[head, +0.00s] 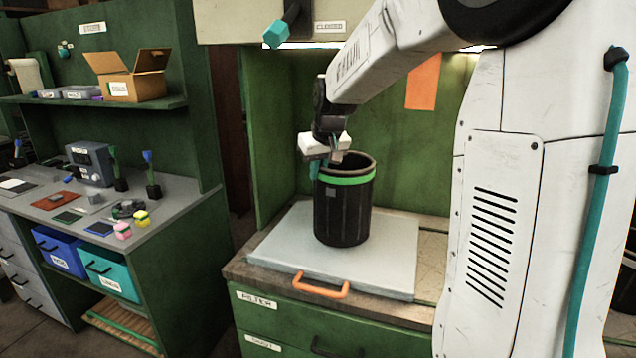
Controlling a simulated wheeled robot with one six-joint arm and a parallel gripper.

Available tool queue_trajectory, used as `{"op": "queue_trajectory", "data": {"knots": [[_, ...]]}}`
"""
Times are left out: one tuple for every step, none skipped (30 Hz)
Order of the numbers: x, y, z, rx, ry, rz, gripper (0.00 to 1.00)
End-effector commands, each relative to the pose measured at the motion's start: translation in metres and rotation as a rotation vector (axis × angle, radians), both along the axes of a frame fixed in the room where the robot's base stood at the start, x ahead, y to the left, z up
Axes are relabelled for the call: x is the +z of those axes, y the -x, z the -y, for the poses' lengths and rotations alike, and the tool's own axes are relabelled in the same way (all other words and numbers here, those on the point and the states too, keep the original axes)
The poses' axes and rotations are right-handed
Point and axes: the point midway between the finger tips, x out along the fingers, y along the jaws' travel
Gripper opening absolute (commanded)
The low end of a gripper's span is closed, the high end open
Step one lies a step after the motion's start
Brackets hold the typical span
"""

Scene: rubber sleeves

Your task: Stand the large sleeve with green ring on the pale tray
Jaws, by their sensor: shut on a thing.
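The large sleeve (342,215) is a black, open-topped cylinder with a green ring (345,179) near its rim. It is upright over the pale tray (285,250), and its base appears to be on the tray surface, though I cannot tell whether it fully touches. My gripper (333,160) is at the sleeve's upper left rim, shut on the sleeve wall. The fingertips are partly hidden against the rim. The tray is a flat, light grey slab with an orange handle (321,288) at its front.
The tray lies on a worktop (245,272) above green drawers (290,330). A green panel stands behind, with an orange sheet (423,86). At left is a bench (175,208) with small items and blue bins (58,250). The tray around the sleeve is clear.

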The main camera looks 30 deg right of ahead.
Motion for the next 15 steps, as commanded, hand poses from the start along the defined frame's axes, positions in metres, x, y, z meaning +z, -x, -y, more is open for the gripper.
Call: {"op": "queue_trajectory", "data": {"knots": [[0.001,-0.002,0.001,0.001,0.002,0.003,0.0],[0.001,-0.004,0.002,0.0,0.001,0.003,0.0],[0.001,-0.006,0.002,0.0,0.001,0.003,0.0],[0.0,-0.008,0.003,0.0,0.001,0.003,0.0],[-0.002,-0.008,0.003,0.0,0.001,0.002,0.0],[-0.006,-0.007,0.003,0.0,0.001,0.001,0.0],[-0.009,-0.007,0.003,0.0,0.001,0.001,0.0],[-0.012,-0.007,0.003,0.0,0.001,0.001,0.0],[-0.015,-0.007,0.003,0.0,0.001,0.002,0.0],[-0.018,-0.007,0.003,0.0,0.001,0.001,0.0],[-0.023,-0.007,0.003,0.0,0.0,0.0,0.0],[-0.028,-0.007,0.003,-0.001,0.001,0.001,0.0],[-0.03,-0.007,0.003,-0.001,0.001,0.001,0.0],[-0.032,-0.007,0.003,-0.001,0.001,0.002,0.0],[-0.034,-0.007,0.003,-0.001,0.001,0.003,0.0]]}}
